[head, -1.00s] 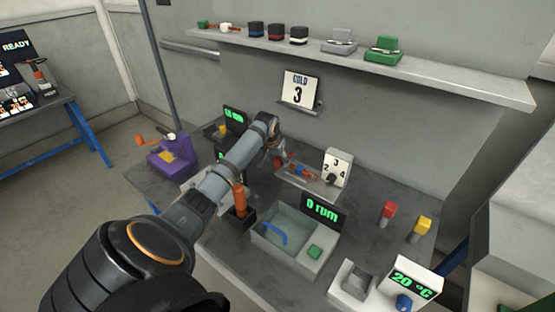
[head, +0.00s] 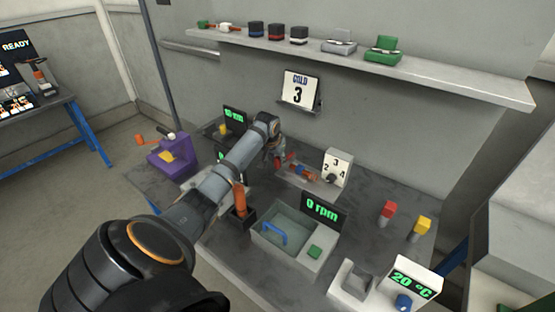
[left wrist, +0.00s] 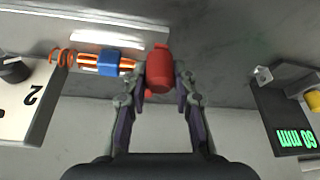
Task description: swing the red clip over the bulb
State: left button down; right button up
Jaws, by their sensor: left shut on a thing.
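The red clip (left wrist: 159,72) is between the fingertips of my left gripper (left wrist: 160,88), which is shut on it. In the left wrist view it sits at the end of a row with a blue block (left wrist: 110,62) and an orange coil (left wrist: 62,57). In the head view this row lies on a light tray (head: 313,181) in front of a dial box (head: 338,167). My left gripper (head: 275,155) is at the tray's left end, small and partly hidden by its own arm. I cannot clearly make out the bulb. My right gripper is not in view.
The purple device (head: 172,157) stands left of my arm, and the basin (head: 283,232) with a 0 rpm display in front. A red block (head: 388,209) and yellow block (head: 422,225) stand right.

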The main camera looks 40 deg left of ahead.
pick_arm(q)
jog(key=shift+w+d+r+n+g+y+p, duration=0.15)
jog(key=shift+d+n+p, duration=0.4)
jog(key=shift+p, duration=0.4)
jog(key=shift+w+d+r+n+g+y+p, duration=0.1)
jog(key=shift+w+d+n+y+p, duration=0.1)
jog(key=shift+d+n+p, duration=0.55)
jog(key=shift+w+d+r+n+g+y+p, duration=0.15)
jog(key=shift+d+n+p, duration=0.25)
jog(key=shift+p, duration=0.7)
jog(key=shift+w+d+f+n+p, duration=0.15)
jog(key=shift+d+n+p, duration=0.15)
jog(key=shift+n, duration=0.1)
jog(key=shift+w+d+f+n, duration=0.15)
jog(key=shift+d+n, duration=0.1)
jog(key=shift+n, duration=0.15)
jog(key=shift+w+d+n+g+y, duration=0.3)
jog(key=shift+w+d+n+y, duration=0.15)
jog(key=shift+n, duration=0.25)
jog(key=shift+w+d+n+g+y, duration=0.4)
jog(key=shift+w+d+n, duration=0.35)
jog(key=shift+n, duration=0.45)
jog(key=c, duration=1.1)
grip_release()
jog(key=shift+f, duration=0.1)
jog(key=shift+o, duration=0.2)
